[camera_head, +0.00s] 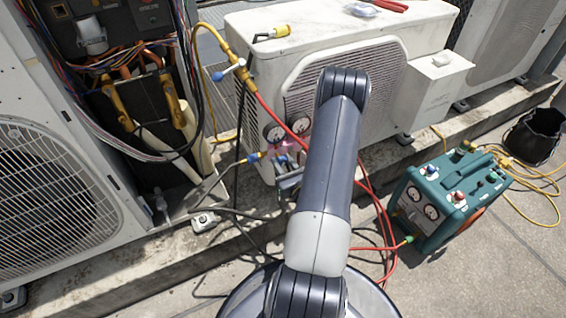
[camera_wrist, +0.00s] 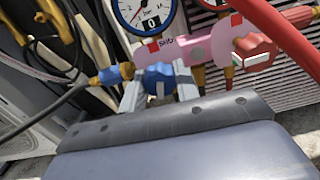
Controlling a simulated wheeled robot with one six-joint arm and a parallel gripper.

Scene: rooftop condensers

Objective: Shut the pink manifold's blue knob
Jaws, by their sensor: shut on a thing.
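The pink manifold (camera_wrist: 190,45) spans the upper part of the wrist view, with a "SHUT" marking partly readable by a red mark. It shows small in the head view (camera_head: 283,147), partly behind my arm. Its blue knob (camera_wrist: 158,80) hangs below the body at the left. My gripper (camera_wrist: 160,88) has one grey finger on each side of this knob and is shut on it. The lower part of the knob is hidden by my wrist. A red knob (camera_wrist: 256,50) is at the manifold's right side.
Two gauges (camera_head: 273,132) sit above the manifold. The white condenser (camera_head: 340,70) stands behind. A teal machine (camera_head: 450,190) stands at the right.

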